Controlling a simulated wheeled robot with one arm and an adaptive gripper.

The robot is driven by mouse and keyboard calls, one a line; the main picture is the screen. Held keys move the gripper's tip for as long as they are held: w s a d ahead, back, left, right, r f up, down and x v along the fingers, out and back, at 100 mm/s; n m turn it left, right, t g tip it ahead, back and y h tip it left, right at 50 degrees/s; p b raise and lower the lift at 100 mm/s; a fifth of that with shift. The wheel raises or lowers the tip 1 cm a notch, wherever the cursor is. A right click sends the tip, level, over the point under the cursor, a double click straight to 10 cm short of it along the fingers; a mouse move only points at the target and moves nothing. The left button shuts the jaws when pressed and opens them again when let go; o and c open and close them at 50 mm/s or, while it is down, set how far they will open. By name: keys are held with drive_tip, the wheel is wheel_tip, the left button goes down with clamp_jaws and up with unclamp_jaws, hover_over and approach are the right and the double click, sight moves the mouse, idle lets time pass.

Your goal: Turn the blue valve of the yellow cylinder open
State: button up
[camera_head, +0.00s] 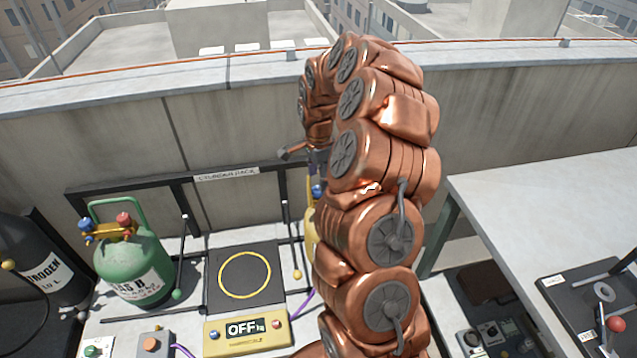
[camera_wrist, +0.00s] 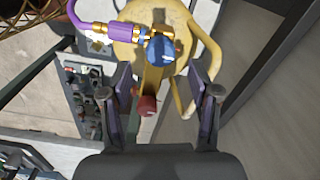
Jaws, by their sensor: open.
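The yellow cylinder (camera_wrist: 187,20) is seen from above in the wrist view, with a curved yellow handle. Its blue valve (camera_wrist: 161,51) sits on a brass fitting, just beyond my fingertips and roughly centred between them. A red valve (camera_wrist: 147,105) shows between the fingers, nearer the palm. My gripper (camera_wrist: 160,80) is open, with one finger on each side and nothing visibly clamped. In the head view the cylinder (camera_head: 309,225) is mostly hidden behind my copper arm, and only a bit of the blue valve (camera_head: 317,190) shows.
A purple hose (camera_wrist: 80,20) joins a brass fitting at the cylinder top. A green cylinder (camera_head: 135,268) and a dark nitrogen cylinder (camera_head: 45,270) stand left. A parapet wall (camera_head: 120,140) runs behind.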

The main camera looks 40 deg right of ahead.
sight(318, 192)
drive_tip(key=shift+f+p, duration=0.55)
drive_tip(key=shift+f, duration=1.4)
drive_tip(key=c, duration=1.2)
drive_tip(key=shift+o, duration=0.2)
drive_tip(key=shift+f, duration=0.1)
